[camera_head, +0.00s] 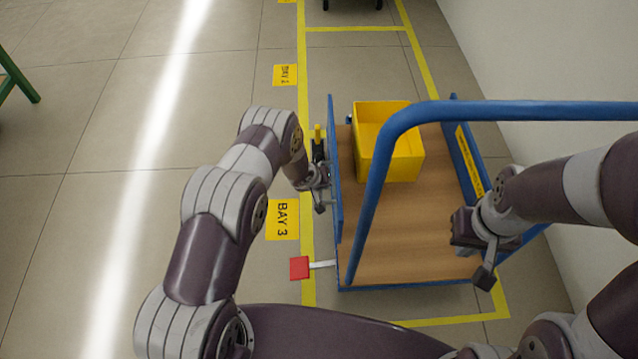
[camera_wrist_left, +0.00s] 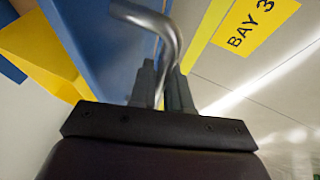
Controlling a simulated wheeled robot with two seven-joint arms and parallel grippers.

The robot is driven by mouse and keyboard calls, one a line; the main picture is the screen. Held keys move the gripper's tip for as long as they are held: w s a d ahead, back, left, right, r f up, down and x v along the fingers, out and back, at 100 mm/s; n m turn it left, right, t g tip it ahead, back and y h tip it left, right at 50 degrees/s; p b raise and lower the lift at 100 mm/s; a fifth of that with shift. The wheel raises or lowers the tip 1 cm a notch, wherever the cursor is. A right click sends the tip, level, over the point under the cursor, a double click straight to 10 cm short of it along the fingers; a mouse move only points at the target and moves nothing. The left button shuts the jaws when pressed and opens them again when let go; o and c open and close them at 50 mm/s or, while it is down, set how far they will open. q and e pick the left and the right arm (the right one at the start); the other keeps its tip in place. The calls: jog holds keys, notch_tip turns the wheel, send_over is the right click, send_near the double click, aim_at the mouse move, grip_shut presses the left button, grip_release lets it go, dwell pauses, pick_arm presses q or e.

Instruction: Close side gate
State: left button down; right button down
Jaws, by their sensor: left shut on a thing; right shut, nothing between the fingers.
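The side gate (camera_head: 336,170) is a blue panel along the left edge of a cart with a wooden deck (camera_head: 405,235). It looks upright, or nearly so. In the left wrist view the blue panel (camera_wrist_left: 92,40) rises beyond the fingers. My left gripper (camera_head: 320,186) is beside the gate's outer face. In the left wrist view its fingers (camera_wrist_left: 162,88) are shut on a bent silver handle (camera_wrist_left: 150,22). A black latch with a yellow top (camera_head: 318,135) stands by the gate. My right gripper (camera_head: 487,268) is shut and empty over the deck's right side.
A yellow bin (camera_head: 390,145) stands at the deck's far end. A blue push rail (camera_head: 500,110) arches over the cart. A red pedal (camera_head: 299,267) sticks out at the lower left. A wall (camera_head: 540,60) is at the right; open floor (camera_head: 110,180) lies left.

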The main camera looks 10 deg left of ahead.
pick_arm(q)
jog(key=shift+d, duration=0.1)
jog(key=c, duration=1.2)
grip_release()
jog(key=shift+w, duration=0.1)
jog(key=shift+o, duration=0.2)
jog(key=shift+r, duration=0.1)
jog(key=p+v, duration=0.6)
jog(key=v, duration=0.6)
jog(key=shift+s, duration=0.25)
jog(key=shift+r, duration=0.1)
